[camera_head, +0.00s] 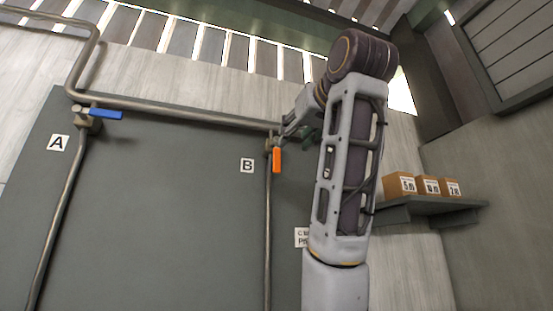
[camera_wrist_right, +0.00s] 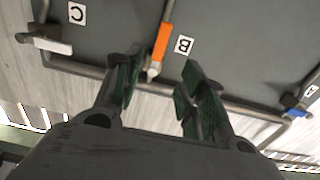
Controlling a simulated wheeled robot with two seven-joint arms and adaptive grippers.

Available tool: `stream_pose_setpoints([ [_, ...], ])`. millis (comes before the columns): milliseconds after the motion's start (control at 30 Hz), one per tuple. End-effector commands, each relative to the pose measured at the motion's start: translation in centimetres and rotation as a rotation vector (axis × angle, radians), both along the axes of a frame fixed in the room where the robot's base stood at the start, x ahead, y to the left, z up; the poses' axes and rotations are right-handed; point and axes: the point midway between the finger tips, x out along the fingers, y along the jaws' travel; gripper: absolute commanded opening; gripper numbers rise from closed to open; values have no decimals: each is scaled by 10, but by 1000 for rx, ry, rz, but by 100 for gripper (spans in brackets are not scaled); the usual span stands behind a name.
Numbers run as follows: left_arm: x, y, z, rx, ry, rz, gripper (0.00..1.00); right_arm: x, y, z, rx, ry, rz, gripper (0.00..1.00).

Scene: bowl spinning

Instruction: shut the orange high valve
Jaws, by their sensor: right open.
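The orange valve handle (camera_head: 277,160) hangs down along the vertical pipe beside label B (camera_head: 247,165). In the right wrist view the orange handle (camera_wrist_right: 161,44) lies ahead of the gripper, in line with its pipe. My right gripper (camera_head: 295,132) is close to the valve at the upper pipe, partly hidden by my own arm. In the wrist view its two green-padded fingers (camera_wrist_right: 158,84) are apart, with the valve body showing between and just beyond them. The gap between them holds nothing. My left gripper is in neither view.
A blue valve handle (camera_head: 106,114) sits crosswise to its pipe near label A (camera_head: 58,143). A pale valve handle (camera_wrist_right: 50,44) is near label C (camera_wrist_right: 76,13). A horizontal pipe (camera_head: 180,113) runs along the panel top. Small boxes (camera_head: 428,186) stand on a shelf (camera_head: 440,205) at right.

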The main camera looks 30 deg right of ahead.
Motion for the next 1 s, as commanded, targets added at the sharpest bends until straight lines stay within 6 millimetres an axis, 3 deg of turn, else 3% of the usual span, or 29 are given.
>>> stream_pose_setpoints([
  [267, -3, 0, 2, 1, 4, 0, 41, 7, -2, 0, 0, 1, 0, 41],
  [467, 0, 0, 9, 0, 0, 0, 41, 23, -6, 1, 0, 2, -1, 41],
  [1000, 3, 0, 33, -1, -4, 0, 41, 92, -22, 1, 0, 4, 0, 41],
])
